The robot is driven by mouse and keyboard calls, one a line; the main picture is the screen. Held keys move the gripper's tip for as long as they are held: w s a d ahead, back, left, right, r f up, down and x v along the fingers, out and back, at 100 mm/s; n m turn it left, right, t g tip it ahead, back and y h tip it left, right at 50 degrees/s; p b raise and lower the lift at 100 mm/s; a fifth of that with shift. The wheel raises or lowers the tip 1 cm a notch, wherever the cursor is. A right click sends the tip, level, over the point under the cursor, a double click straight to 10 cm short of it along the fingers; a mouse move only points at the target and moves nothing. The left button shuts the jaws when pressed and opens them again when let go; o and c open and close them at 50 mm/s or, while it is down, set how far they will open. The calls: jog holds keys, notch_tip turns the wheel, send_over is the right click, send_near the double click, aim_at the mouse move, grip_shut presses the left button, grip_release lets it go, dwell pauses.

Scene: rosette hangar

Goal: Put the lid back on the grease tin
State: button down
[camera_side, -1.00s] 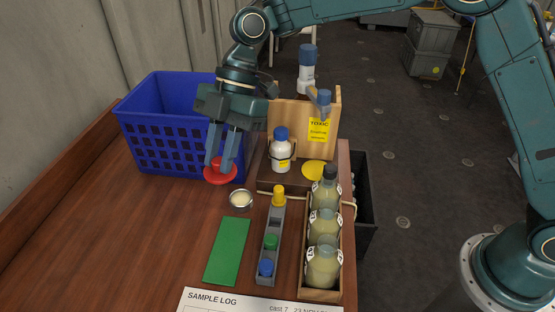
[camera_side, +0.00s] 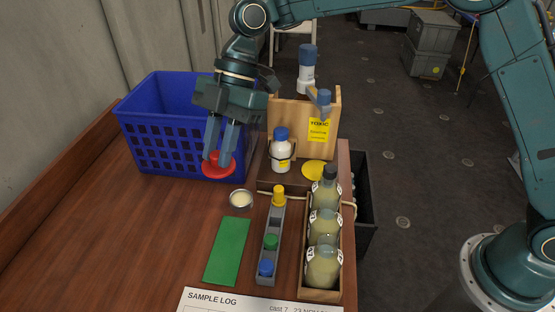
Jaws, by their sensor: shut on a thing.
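The grease tin (camera_side: 241,199) is a small, open, round metal tin with pale cream contents. It stands on the wooden table, just behind the green mat. The red lid (camera_side: 218,171) is a round disc, held between the fingers of my gripper (camera_side: 217,157). My gripper points down and is shut on the lid's upper middle, which the fingers partly hide. The lid is behind and a little left of the tin in the picture, apart from it, in front of the blue basket.
The blue basket (camera_side: 150,128) is close behind the lid. A white bottle (camera_side: 281,152) on a dark stand, a grey rack with coloured caps (camera_side: 269,240) and a wooden tray of bottles (camera_side: 307,285) are to the right. The green mat (camera_side: 227,252) lies in front. The left table is clear.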

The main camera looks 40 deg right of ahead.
jog(key=shift+w+a+f+m+t, duration=0.1)
jog(key=shift+w+f+m+t, duration=0.1)
jog(key=shift+f+m, duration=0.2)
jog(key=shift+w+f+m+t, duration=0.1)
jog(key=shift+f+m+t, duration=0.1)
jog(key=shift+f+m, duration=0.15)
jog(key=w+d+f+m+t, duration=0.4)
jog(key=d+f+m, duration=0.2)
jog(key=f+m, duration=0.2)
jog(key=shift+w+d+f+m, duration=0.15)
jog(key=shift+w+f+m, duration=0.2)
jog(key=shift+f, duration=0.45)
jog(key=shift+f, duration=0.15)
jog(key=shift+f, duration=3)
jog(key=shift+f, duration=0.2)
